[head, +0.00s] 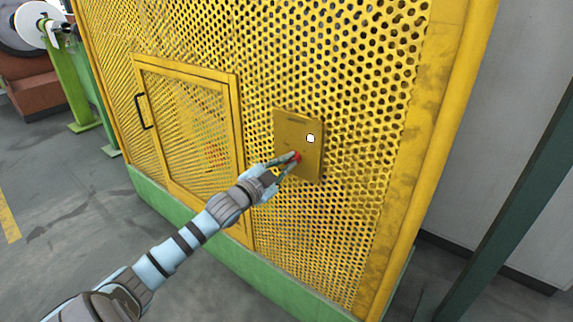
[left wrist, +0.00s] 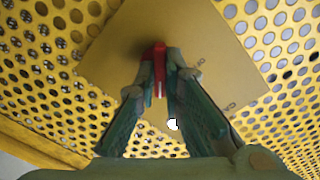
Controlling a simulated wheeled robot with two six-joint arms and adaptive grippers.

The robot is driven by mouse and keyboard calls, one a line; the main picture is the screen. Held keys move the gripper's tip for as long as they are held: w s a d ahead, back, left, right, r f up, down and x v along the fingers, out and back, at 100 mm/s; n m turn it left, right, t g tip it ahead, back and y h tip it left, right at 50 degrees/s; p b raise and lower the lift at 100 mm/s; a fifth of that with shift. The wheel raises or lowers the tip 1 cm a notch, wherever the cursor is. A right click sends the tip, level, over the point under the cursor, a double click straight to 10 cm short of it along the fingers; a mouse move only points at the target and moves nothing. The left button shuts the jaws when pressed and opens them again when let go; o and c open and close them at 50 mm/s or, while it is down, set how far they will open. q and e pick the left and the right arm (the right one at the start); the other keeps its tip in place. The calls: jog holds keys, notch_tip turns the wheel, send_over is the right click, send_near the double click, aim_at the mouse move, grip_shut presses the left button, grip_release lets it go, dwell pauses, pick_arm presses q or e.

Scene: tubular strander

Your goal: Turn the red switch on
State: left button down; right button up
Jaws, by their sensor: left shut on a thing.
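The red switch (head: 298,156) sits on the lower part of a yellow switch plate (head: 290,125), which is fixed to a perforated yellow guard panel. My left gripper (head: 293,160) reaches the plate from the lower left and is shut on the red switch. In the left wrist view the red switch (left wrist: 158,56) stands between the two fingertips of the gripper (left wrist: 160,75). The fingers hide part of the switch, and I cannot tell its exact position. A small white button (head: 310,138) is above the switch on the plate. My right gripper is not in view.
A framed mesh door (head: 190,135) with a black handle (head: 141,111) is left of the plate. A green base rail (head: 270,272) runs below the guard. A dark green post (head: 510,215) stands at the right. Open grey floor lies at the left.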

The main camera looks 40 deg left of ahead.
pick_arm(q)
jog(key=shift+f, duration=0.1)
dwell(0.3)
jog(key=c, duration=1.7)
grip_release()
notch_tip(320, 180, up, 10)
jog(key=shift+r, duration=0.1)
